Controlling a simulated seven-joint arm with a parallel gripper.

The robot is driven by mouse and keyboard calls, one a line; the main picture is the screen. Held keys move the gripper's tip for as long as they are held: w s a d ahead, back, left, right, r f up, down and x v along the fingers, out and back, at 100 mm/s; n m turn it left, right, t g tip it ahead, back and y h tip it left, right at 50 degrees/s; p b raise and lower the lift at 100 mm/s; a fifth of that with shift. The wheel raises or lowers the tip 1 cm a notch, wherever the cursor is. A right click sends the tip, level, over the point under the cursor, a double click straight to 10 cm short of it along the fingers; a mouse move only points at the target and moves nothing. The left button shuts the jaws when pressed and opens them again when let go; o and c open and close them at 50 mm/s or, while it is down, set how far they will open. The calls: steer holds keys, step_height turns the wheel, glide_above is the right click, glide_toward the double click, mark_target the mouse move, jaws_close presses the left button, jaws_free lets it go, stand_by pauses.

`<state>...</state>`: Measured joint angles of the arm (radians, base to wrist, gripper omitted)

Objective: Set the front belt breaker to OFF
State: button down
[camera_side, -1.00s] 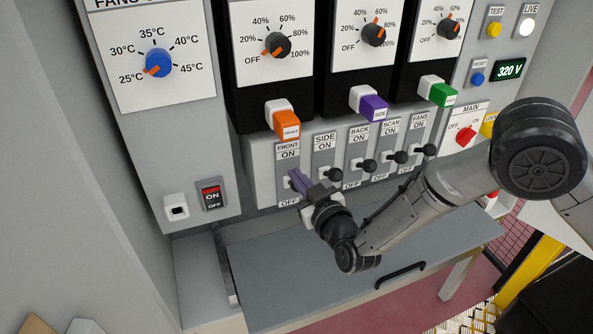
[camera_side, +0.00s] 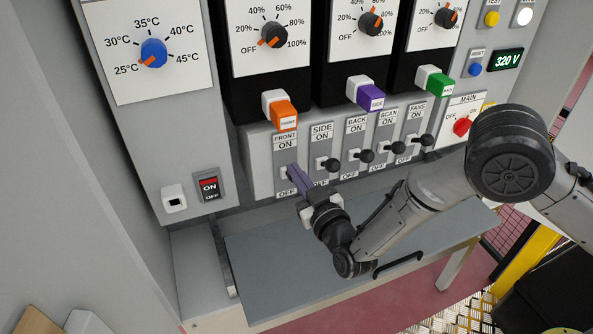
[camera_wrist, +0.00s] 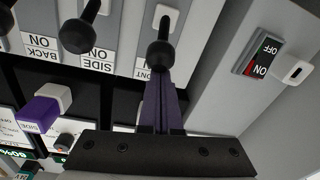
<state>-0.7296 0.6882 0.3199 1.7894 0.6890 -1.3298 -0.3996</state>
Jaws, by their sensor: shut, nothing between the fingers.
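The front breaker is the leftmost in a row of several. Its grey plate, labelled FRONT and ON above and OFF below, shows in the side view (camera_side: 285,142). My gripper (camera_side: 291,172) is shut and empty, its purple fingers across the middle of this plate, hiding the lever there. In the wrist view, which is upside down, the front breaker's black knob (camera_wrist: 160,54) stands just past the tips of my shut gripper (camera_wrist: 162,78). Knob and tips overlap in the picture; I cannot tell whether they touch. The lever's exact setting is unclear.
The side breaker's knob (camera_side: 331,165) is close to the right of my fingers, with the other breakers beyond. An orange plug (camera_side: 284,115) juts out above the front breaker. A rocker switch (camera_side: 208,187) is to the left. A grey shelf (camera_side: 270,265) lies below.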

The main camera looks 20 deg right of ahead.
steer(key=shift+s+f+t, duration=0.15)
steer(key=shift+f+t, duration=0.15)
step_height(320, 180, down, 10)
steer(key=shift+s+d+t, duration=0.25)
steer(key=shift+s+t, duration=0.15)
steer(key=shift+s, duration=0.05)
stand_by(0.7)
stand_by(0.4)
steer(key=s+a+r, duration=0.2)
steer(key=s+r, duration=0.2)
steer(key=r, duration=0.1)
steer(key=s+f, duration=0.3)
steer(key=f, duration=0.6)
steer(key=shift+s+d+f+t, duration=0.2)
steer(key=shift+d+f+t, duration=0.1)
steer(key=shift+d+t, duration=0.1)
